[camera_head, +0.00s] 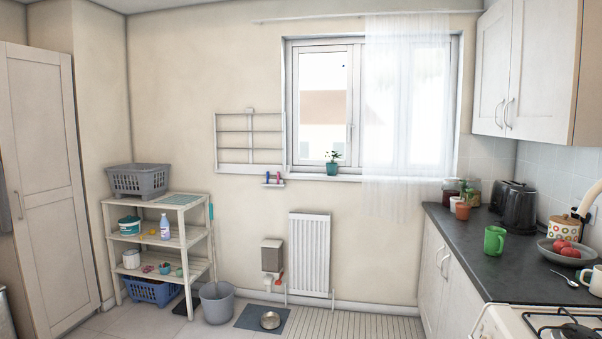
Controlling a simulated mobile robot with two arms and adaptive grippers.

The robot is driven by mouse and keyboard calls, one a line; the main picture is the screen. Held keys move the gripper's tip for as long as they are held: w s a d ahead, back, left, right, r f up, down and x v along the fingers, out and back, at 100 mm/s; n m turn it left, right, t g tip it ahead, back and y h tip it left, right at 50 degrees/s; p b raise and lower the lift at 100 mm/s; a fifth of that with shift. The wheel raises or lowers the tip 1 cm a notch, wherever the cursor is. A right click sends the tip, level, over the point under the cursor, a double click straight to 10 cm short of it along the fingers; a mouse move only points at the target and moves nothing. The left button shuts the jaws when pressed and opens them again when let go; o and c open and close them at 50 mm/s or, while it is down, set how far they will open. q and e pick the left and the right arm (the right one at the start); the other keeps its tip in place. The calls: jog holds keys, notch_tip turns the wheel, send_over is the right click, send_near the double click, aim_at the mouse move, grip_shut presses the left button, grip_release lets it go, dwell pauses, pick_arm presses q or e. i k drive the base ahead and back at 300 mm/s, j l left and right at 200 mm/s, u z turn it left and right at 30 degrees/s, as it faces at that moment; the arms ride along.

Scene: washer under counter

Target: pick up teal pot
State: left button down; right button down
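The teal pot (332,168) stands upright on the windowsill (350,178), near the sill's left part. A small green plant (333,156) grows out of it. The pot is in plain view, with the window behind it and the sheer curtain (400,110) to its right. Neither of my grippers shows in the head view.
A radiator (309,254) is below the window. A dark counter (480,245) with a green mug (494,240), toaster (520,207) and fruit bowl (552,250) runs along the right. A white shelf (186,199), grey bucket (216,302) and metal bowl (270,320) are left of centre.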

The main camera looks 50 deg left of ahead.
aim_at(331, 167)
jog(key=u, duration=1.4)
jog(key=i+z, duration=0.1)
jog(key=i, duration=3.15)
